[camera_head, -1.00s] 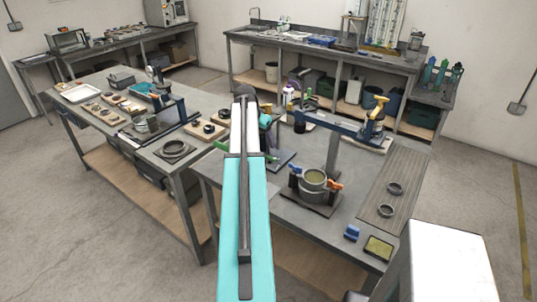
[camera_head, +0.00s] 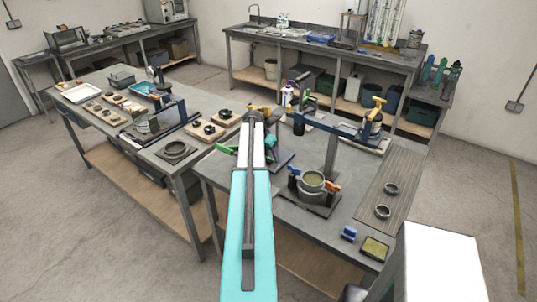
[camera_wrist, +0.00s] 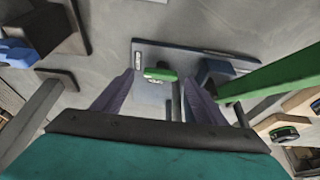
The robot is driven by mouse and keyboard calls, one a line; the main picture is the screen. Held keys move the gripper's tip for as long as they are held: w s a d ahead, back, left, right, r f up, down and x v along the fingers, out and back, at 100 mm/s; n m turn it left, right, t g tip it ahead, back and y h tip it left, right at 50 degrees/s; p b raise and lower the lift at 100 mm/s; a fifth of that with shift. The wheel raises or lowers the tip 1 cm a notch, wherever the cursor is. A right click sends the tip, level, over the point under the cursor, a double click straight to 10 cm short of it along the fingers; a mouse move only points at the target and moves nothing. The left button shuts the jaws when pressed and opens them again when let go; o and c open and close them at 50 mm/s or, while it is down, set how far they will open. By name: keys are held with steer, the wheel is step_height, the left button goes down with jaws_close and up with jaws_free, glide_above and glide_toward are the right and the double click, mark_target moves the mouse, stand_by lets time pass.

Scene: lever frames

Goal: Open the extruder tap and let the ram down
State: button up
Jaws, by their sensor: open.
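My gripper (camera_wrist: 159,78) is open in the wrist view, with dark fingers at left and right. A small green-topped part (camera_wrist: 158,73) shows between the fingertips, above a grey-blue base plate (camera_wrist: 150,55); I cannot tell whether the fingers touch it. A long green lever (camera_wrist: 275,80) slants in at the right, and in the head view a green lever (camera_head: 224,149) shows just left of my arm. A yellow handle (camera_head: 262,108) sits beside my arm's end. My arm hides the gripper and much of this fixture in the head view. I cannot tell which part is the extruder tap or the ram.
Two rings (camera_head: 383,211) lie on a ribbed mat. Wooden blocks (camera_head: 206,130) are on the left bench.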

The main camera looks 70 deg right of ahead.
steer(key=shift+x, duration=0.85)
